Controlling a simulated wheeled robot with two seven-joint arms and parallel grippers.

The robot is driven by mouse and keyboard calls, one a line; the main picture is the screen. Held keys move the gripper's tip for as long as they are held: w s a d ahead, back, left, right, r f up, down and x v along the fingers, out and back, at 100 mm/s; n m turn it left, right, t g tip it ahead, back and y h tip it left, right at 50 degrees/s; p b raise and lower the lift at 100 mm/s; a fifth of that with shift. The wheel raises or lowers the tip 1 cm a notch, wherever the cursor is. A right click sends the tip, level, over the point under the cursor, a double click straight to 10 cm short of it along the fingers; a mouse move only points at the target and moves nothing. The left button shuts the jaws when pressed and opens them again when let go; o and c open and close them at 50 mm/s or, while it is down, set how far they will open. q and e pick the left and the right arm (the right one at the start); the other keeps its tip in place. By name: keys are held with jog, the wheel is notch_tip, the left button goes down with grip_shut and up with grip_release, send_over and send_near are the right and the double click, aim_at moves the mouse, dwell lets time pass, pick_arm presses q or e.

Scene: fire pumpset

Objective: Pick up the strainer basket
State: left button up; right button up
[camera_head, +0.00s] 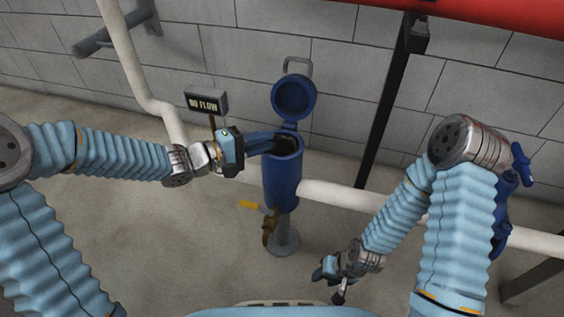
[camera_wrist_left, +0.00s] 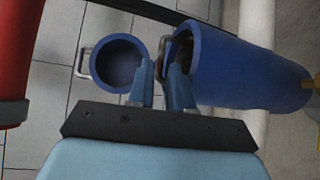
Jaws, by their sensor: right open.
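The blue strainer housing (camera_head: 283,180) stands upright with its round lid (camera_head: 294,97) swung open behind it. The housing (camera_wrist_left: 235,70) and lid (camera_wrist_left: 119,63) also show in the left wrist view. My left gripper (camera_head: 272,146) reaches to the housing's open mouth from the left. In the left wrist view its fingers (camera_wrist_left: 163,68) are at the mouth, with a thin grey handle (camera_wrist_left: 164,47) at or between the tips. I cannot tell whether they grip it. The strainer basket is mostly hidden inside. My right gripper (camera_head: 330,276) is low at the front right, open and away from the housing.
A "NO FLOW" sign (camera_head: 207,102) stands just behind my left gripper. A white pipe (camera_head: 340,195) leaves the housing to the right. A yellow-handled valve (camera_head: 268,222) sits below the housing. A black post (camera_head: 385,110) and a block wall are behind.

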aim_at(280, 137)
pick_arm(q)
jog(key=b+x, duration=0.1)
jog(key=x, duration=0.4)
jog(key=shift+w+d, duration=0.1)
jog(key=shift+d, duration=0.05)
grip_shut()
dwell(1.2)
